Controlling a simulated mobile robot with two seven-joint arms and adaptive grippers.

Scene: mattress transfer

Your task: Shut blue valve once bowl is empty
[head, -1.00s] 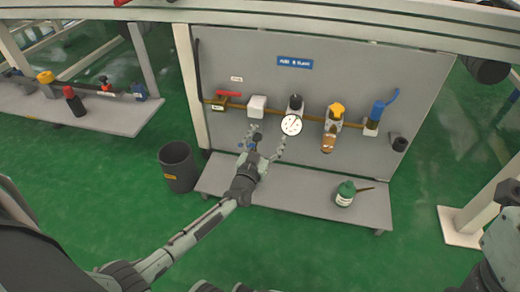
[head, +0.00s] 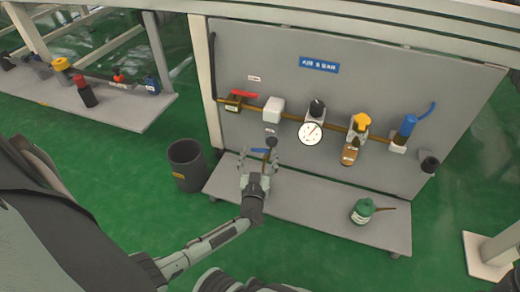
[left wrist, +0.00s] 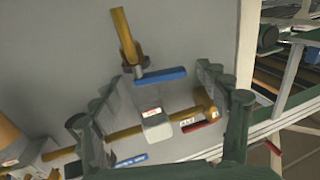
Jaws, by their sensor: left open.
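A short blue lever (head: 259,150) sits low on the grey panel, below the white box; in the left wrist view it is a blue bar (left wrist: 160,76) beside a brass pipe. My left gripper (head: 259,158) is open in front of it, its fingers apart and not closed on anything. A larger blue-handled valve (head: 408,125) stands at the right end of the brass pipe, its handle angled up and right. The amber bowl (head: 350,152) hangs under a yellow-topped unit (head: 361,122); its content cannot be made out. My right gripper is not in view.
The brass pipe also carries a red-handled valve (head: 243,94), a white box (head: 273,108) and a round gauge (head: 310,133). A dark bin (head: 187,163) is left of the shelf.

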